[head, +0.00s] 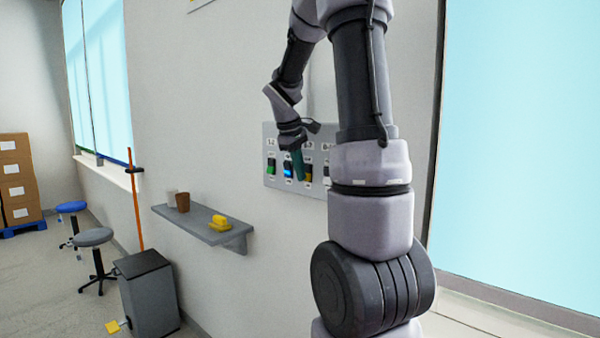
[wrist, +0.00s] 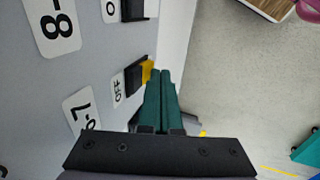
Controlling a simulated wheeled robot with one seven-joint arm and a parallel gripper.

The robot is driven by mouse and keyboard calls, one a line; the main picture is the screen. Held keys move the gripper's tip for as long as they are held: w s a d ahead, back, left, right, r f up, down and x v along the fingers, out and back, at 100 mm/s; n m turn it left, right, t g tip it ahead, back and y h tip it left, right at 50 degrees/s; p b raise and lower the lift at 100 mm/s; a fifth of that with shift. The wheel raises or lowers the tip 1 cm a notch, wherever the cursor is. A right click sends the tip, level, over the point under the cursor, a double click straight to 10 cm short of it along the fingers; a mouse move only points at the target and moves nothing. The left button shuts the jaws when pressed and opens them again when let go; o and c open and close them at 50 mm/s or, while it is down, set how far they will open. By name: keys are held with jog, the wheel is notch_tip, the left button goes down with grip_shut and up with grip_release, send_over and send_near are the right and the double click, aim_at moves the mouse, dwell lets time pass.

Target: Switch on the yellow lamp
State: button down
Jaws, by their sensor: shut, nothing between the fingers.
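A light grey switch panel (head: 268,181) is on the wall, partly hidden behind my arm. A yellow-amber element (head: 308,173) shows on it, just right of my fingers. In the wrist view a yellow part (wrist: 147,71) sticks out behind a black switch body (wrist: 134,79), with an "OFF" label (wrist: 117,91) beside it. My gripper (head: 297,164) is shut and empty in front of the panel. In the wrist view its green fingertips (wrist: 160,73) are right beside the yellow part; I cannot tell whether they touch it. I cannot tell whether the yellow lamp is lit.
The panel also carries a green element (head: 270,165), a bright blue one (head: 288,171) and a whitish one (head: 326,175). Another black switch (wrist: 132,9) is nearby in the wrist view. A wall shelf (head: 200,226) with cups and a yellow object is lower left.

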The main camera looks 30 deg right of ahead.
jog(key=shift+d+f, duration=0.1)
jog(key=shift+d, duration=0.1)
